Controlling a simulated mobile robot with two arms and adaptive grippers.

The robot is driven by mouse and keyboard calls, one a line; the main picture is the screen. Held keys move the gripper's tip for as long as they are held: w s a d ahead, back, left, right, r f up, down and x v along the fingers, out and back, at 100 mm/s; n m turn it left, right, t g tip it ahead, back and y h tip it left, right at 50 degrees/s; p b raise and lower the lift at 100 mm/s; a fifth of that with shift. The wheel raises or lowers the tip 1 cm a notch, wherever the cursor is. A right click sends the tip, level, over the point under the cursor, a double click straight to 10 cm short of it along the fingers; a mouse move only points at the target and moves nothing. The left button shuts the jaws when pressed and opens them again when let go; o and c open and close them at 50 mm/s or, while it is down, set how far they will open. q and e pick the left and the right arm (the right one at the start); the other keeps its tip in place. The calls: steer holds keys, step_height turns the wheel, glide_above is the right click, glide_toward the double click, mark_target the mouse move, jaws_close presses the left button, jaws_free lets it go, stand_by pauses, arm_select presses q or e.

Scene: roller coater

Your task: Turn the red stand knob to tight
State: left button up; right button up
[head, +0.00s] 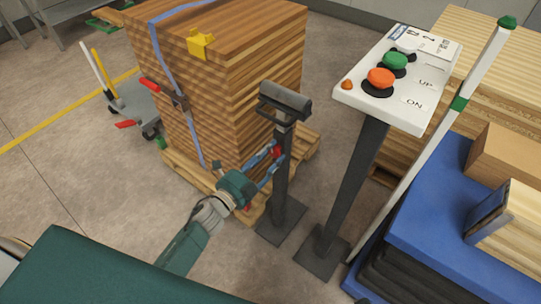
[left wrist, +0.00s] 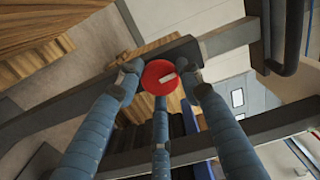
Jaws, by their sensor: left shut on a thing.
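The red stand knob (head: 277,152) sits on the side of the dark roller stand (head: 283,180), below its roller head (head: 284,100). In the left wrist view the knob (left wrist: 160,77) is a round red disc with a short pale mark slanting across its face. My left gripper (head: 268,163) has blue fingers and comes from the lower left. It is shut on the knob, with fingertips on the left, right and lower sides in the left wrist view. Part of the knob is hidden by the fingers in the head view. My right gripper is not in view.
A strapped stack of boards (head: 215,85) on a pallet stands behind the stand. A control panel (head: 395,85) with green and orange buttons stands on a post to the right. A blue cart (head: 425,215) is at the right. Open floor (head: 70,175) lies left.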

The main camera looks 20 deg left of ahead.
arm_select(q)
steer(key=shift+a+f+m, duration=0.2)
steer(key=shift+a+m, duration=0.05)
steer(key=shift+m, duration=0.45)
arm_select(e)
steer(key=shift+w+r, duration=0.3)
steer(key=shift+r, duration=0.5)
arm_select(q)
steer(key=o, duration=1)
steer(key=shift+a, duration=0.1)
steer(key=shift+c, duration=0.2)
steer(key=shift+o, duration=0.9)
steer(key=shift+r, duration=0.1)
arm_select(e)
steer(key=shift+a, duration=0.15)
arm_select(q)
steer(key=shift+s, duration=0.3)
steer(key=v, duration=1.1)
steer(key=shift+s, duration=0.2)
